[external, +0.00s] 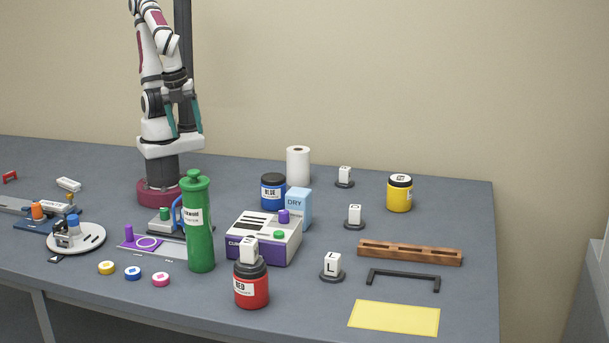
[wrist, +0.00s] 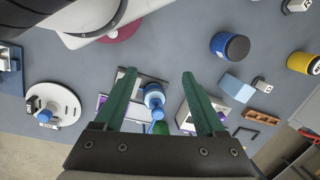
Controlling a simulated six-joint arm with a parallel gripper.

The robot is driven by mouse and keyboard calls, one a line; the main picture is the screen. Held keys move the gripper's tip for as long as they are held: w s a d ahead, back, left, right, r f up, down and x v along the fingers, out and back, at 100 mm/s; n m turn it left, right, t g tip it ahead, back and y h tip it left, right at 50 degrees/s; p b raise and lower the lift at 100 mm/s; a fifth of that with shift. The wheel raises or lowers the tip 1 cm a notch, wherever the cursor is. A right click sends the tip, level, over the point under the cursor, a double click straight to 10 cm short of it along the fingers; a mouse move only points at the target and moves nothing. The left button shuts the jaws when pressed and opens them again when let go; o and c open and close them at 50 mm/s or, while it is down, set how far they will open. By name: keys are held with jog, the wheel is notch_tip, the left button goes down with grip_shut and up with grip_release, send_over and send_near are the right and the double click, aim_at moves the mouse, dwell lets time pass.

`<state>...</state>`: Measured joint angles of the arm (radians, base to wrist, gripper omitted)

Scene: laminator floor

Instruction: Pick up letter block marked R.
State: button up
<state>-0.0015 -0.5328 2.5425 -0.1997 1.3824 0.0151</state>
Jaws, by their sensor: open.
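Several small white letter blocks show in the external view. One marked L (external: 332,263) stands on a dark round base at the front. Another (external: 354,214) stands on a dark base behind it, and a third (external: 344,174) stands near the back; their letters are too small to read surely. A white block (external: 249,249) sits on top of the red jar, its letter unclear. I cannot tell which is R. A white block (wrist: 298,5) also shows at the wrist view's top right corner. My gripper (external: 185,120) is open and empty, high above the table, away from the blocks; its teal fingers (wrist: 160,76) frame the wrist view.
A green bottle (external: 199,225), purple-and-white machine (external: 262,245), blue jar (external: 272,191), paper roll (external: 298,165) and light blue DRY box (external: 298,203) crowd the middle. A yellow jar (external: 399,195), wooden rail (external: 410,252), black handle (external: 404,277) and yellow sheet (external: 394,318) lie at right.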

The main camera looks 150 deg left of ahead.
jog(key=w+a+f+g+y, duration=0.15)
jog(key=w+a, duration=0.25)
jog(key=a, duration=0.4)
jog(key=w+a+m+g+y, duration=0.1)
jog(key=w+a+g+y, duration=0.1)
jog(key=w+a, duration=0.35)
jog(key=w+a+f+g+y, duration=0.1)
jog(key=w+a+g+y, duration=0.1)
jog(key=a, duration=0.7)
jog(key=m+g+y, duration=0.2)
jog(key=m+y, duration=0.1)
send_near(345, 168)
jog(key=shift+s+a+f+m+g, duration=0.35)
jog(key=shift+s+a+f, duration=0.1)
jog(key=shift+s+a, duration=0.15)
jog(key=x, duration=0.7)
jog(key=shift+w+a+f, duration=0.1)
jog(key=shift+w, duration=0.05)
jog(key=shift+c, duration=0.3)
grip_shut()
